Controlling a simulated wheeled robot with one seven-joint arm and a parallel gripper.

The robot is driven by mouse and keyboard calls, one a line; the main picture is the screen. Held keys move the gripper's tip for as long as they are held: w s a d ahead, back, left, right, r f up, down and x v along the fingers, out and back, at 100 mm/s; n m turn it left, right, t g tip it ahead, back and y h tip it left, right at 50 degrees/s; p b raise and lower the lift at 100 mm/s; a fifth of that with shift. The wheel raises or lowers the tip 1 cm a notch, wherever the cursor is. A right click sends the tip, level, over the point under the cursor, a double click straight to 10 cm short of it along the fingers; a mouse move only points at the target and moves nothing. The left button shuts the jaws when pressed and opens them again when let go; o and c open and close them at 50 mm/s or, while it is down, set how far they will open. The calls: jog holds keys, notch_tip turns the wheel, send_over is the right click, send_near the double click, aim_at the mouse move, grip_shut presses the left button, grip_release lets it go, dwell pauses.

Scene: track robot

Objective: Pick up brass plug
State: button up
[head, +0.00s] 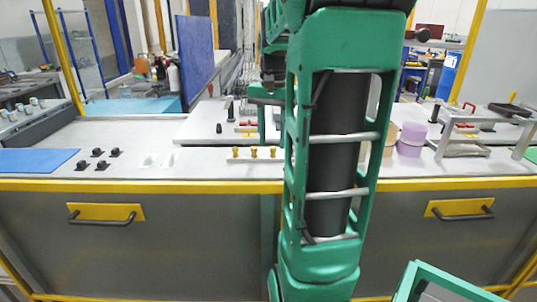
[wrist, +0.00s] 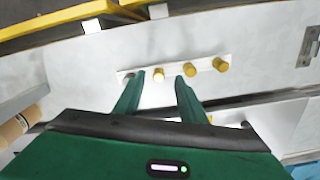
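Several small brass plugs stand in a row on a white strip (head: 254,160) on the workbench, left of my arm in the head view. In the wrist view the strip (wrist: 206,72) runs across beyond my fingertips. One brass plug (wrist: 158,74) appears in the gap between my two green fingers; two more, a middle plug (wrist: 190,65) and an end plug (wrist: 221,64), are to the right. My gripper (wrist: 160,78) is open, with nothing visibly held. Its height above the plugs is hard to judge. In the head view my arm hides most of the gripper.
Black knobs (head: 98,159) and a blue mat (head: 38,161) lie on the bench to the left. A purple cylinder (head: 411,139) and a metal stand (head: 460,137) are right of my arm. The bench front has a yellow edge (head: 150,185).

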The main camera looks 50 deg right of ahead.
aim_at(273, 154)
jog(key=shift+s+f, duration=0.1)
jog(key=shift+f, duration=1.35)
jog(key=shift+c, duration=0.2)
grip_shut()
jog(key=shift+r, duration=0.1)
